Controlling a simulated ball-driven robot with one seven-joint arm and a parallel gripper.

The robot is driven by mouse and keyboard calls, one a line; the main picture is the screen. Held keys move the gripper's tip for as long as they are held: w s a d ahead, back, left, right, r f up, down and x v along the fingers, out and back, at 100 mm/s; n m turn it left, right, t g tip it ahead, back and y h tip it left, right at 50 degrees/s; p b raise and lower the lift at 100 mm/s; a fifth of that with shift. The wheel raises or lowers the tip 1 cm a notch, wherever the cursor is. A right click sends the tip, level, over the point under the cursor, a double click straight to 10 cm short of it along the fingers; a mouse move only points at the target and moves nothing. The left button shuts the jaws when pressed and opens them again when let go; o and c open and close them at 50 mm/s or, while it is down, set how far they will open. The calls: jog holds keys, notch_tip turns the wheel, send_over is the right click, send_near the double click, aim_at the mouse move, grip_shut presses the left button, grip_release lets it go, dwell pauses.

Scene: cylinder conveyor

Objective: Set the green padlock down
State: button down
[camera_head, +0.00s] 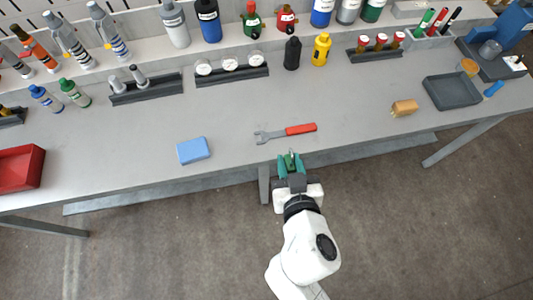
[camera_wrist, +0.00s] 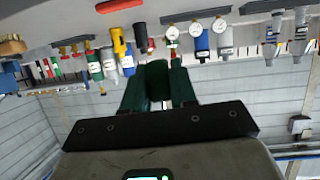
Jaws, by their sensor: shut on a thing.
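My gripper (camera_head: 291,160) is at the front edge of the grey workbench (camera_head: 350,125), just in front of the red-handled wrench (camera_head: 300,130) in the head view. Its teal fingers are shut on the green padlock (camera_head: 290,160), of which only a small part shows between them. In the wrist view the padlock (camera_wrist: 158,78) is a dark green block between the two fingers (camera_wrist: 158,90). Its underside is hidden, and I cannot tell its height relative to the bench top.
A blue sponge-like block (camera_head: 194,150) lies left of my gripper, and a tan block (camera_head: 404,108) lies to the right. A dark tray (camera_head: 451,91) is at the right, a red bin (camera_head: 20,168) at the far left. Bottles line the back. Bare bench shows between the blue block and wrench.

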jog(key=s+a+r+y, duration=0.1)
jog(key=s+a+r, duration=0.2)
jog(key=s+a, duration=0.1)
send_over(264, 151)
jog(key=shift+n+g, duration=0.3)
jog(key=shift+n, duration=0.1)
jog(key=f, duration=0.9)
jog(key=shift+s+d+f, duration=0.1)
jog(key=shift+s+f, duration=0.05)
jog(key=shift+s, duration=0.25)
jog(key=f, duration=0.1)
jog(key=f+b, duration=0.1)
jog(key=f, duration=0.1)
jog(key=shift+w+f, duration=0.2)
jog(key=shift+w, duration=0.2)
jog(key=shift+f, duration=0.25)
jog(key=shift+f+b, duration=0.45)
jog(key=shift+b, duration=0.25)
jog(key=shift+s+f, duration=0.1)
jog(key=shift+f, duration=0.05)
jog(key=c, duration=1)
grip_release()
jog(key=shift+o, duration=0.5)
